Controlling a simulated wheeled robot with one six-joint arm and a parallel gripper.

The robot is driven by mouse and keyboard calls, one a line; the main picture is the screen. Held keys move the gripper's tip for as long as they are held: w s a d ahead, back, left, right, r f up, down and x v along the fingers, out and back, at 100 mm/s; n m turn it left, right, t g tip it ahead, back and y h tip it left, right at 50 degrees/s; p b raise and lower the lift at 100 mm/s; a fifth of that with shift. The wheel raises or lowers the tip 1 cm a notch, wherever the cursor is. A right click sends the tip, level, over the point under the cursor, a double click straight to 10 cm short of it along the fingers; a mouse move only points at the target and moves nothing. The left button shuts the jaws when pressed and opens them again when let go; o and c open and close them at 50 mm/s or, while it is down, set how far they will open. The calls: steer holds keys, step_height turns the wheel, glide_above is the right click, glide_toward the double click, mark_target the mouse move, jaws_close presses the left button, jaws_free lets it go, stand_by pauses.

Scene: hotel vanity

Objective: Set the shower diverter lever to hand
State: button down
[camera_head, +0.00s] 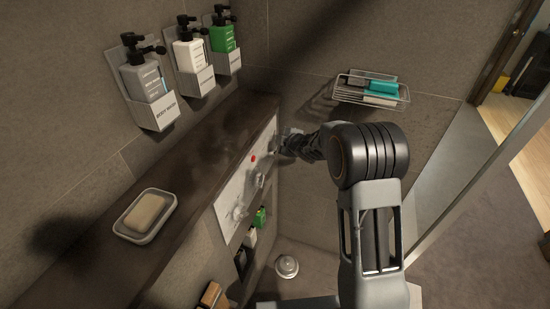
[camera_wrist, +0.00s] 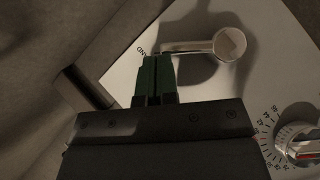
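The chrome diverter lever shows in the wrist view with a round hub (camera_wrist: 230,43). Its thin arm points left, toward lettering on the white panel (camera_wrist: 125,75) of which "AND" is readable. My gripper (camera_wrist: 157,62) has its green fingertips side by side with almost no gap. They are at the lever arm's left end, just below it in the picture; whether they touch it I cannot tell. In the head view my gripper (camera_head: 282,147) is at the far end of the white panel (camera_head: 232,190), and the lever is mostly hidden there.
A temperature dial (camera_wrist: 298,140) with a red mark is at the wrist view's right edge. The ledge (camera_head: 190,160) holds a soap dish (camera_head: 132,236). Dispensers (camera_head: 160,112) hang on the left wall. A wire basket (camera_head: 345,98) is on the back wall.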

steer(key=s+r, duration=0.1)
steer(key=s+a+r, duration=0.1)
steer(key=s+r+p, duration=0.1)
steer(key=shift+a+r, duration=0.2)
steer(key=shift+a, duration=0.05)
steer(key=v, duration=0.9)
steer(key=shift+s+d+r, duration=0.15)
steer(key=shift+d, duration=0.2)
